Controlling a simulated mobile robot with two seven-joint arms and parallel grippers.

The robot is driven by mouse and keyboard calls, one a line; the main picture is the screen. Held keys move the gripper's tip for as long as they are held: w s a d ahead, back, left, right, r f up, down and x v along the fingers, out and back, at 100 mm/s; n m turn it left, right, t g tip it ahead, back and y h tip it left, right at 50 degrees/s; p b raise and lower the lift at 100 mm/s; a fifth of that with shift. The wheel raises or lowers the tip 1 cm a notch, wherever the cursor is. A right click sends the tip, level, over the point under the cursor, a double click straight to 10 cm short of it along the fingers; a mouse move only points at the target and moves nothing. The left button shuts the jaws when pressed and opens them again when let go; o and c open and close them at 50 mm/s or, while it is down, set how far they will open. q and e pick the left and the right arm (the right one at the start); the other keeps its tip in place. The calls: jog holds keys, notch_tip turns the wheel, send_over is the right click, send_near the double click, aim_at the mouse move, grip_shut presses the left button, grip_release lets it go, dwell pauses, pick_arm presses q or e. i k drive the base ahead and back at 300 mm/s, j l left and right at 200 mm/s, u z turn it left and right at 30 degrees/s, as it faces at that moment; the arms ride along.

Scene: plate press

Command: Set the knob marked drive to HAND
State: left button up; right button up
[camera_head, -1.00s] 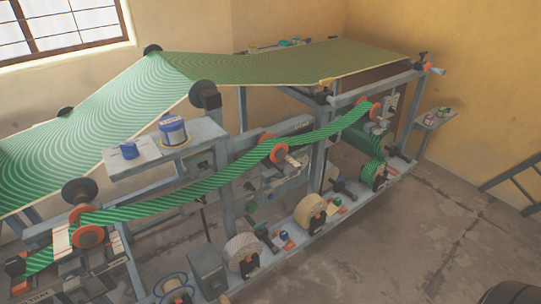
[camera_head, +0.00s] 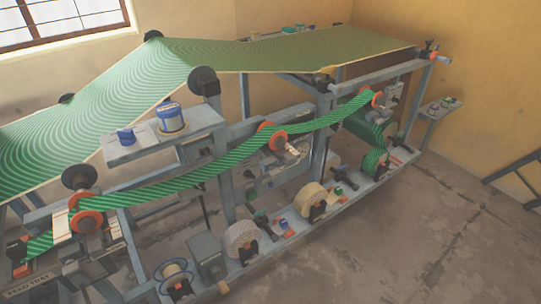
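No knob with a readable "drive" or "HAND" marking shows in the head view. A small blue knob-like part (camera_head: 127,136) sits on the grey shelf (camera_head: 112,155) at the left of the machine, beside a blue and white tin (camera_head: 170,117). A small side panel (camera_head: 431,111) at the machine's far right end carries several small controls, too small to read. Neither of my grippers is in view.
The long grey machine frame (camera_head: 228,180) fills the left and middle. A green striped web (camera_head: 150,185) runs over orange-flanged rollers (camera_head: 87,221). Spools (camera_head: 240,240) line the low rail. A feed tray (camera_head: 32,281) is at lower left. Bare floor (camera_head: 400,250) lies at right.

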aim_at(248, 174)
jog(key=i+u, duration=0.4)
jog(key=i, duration=0.5)
